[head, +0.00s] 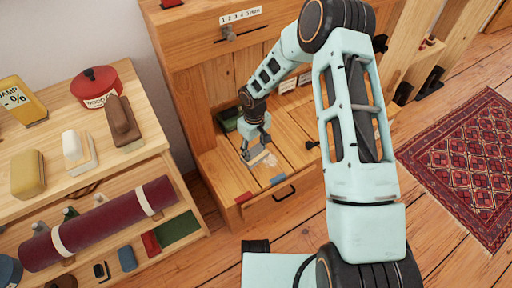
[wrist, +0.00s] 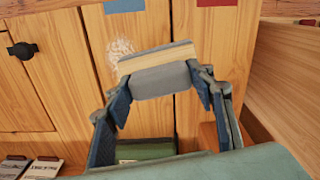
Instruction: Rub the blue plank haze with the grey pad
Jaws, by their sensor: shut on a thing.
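My gripper (head: 255,148) is shut on the grey pad, a block with a pale wooden layer and a grey layer. The pad (wrist: 160,80) shows between the fingertips (wrist: 165,85) in the wrist view. A whitish haze patch (wrist: 119,48) lies on the plank with the blue mark (wrist: 125,6), just beyond the pad's left end. The pad overlaps the patch's edge in the picture and spans the seam towards the plank with the red mark (wrist: 217,3). I cannot tell whether the pad touches the wood. In the head view the haze (head: 269,158) shows beside the pad.
A green box (wrist: 146,150) sits at the back of the planked surface. A dark knob (wrist: 21,50) stands on the plank to one side. A shelf unit (head: 100,180) with a red pot (head: 95,88) and several blocks stands at the left. A patterned rug (head: 465,165) lies at the right.

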